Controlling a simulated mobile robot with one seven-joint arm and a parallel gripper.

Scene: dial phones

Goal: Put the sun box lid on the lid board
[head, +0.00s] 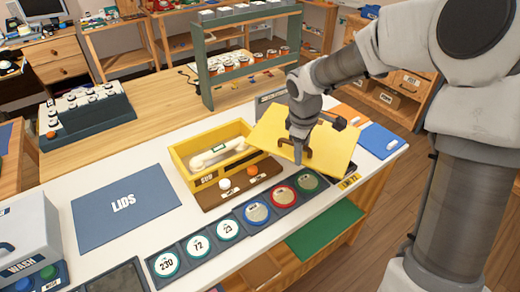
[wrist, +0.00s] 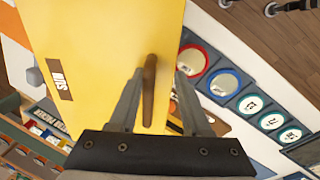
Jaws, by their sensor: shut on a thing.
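The sun box lid (head: 332,153) is a yellow panel with a brown handle, held tilted in the air at the right end of the sun box. My gripper (head: 299,150) is shut on the lid's brown handle; in the wrist view the handle (wrist: 149,90) stands between the two fingers and the yellow lid (wrist: 100,60) fills the left. The sun box (head: 178,158) is yellow, stands open on the white table, and holds a white handset-like thing (head: 217,154). The lid board (head: 125,201) is a flat blue board marked LIDS at the left, with nothing on it.
A row of round dials (head: 227,230) runs along the table front. A brown strip (head: 210,194) with an orange and a white knob lies before the box. A grey WASH box (head: 22,240) stands at the left. A green rack (head: 203,75) stands behind.

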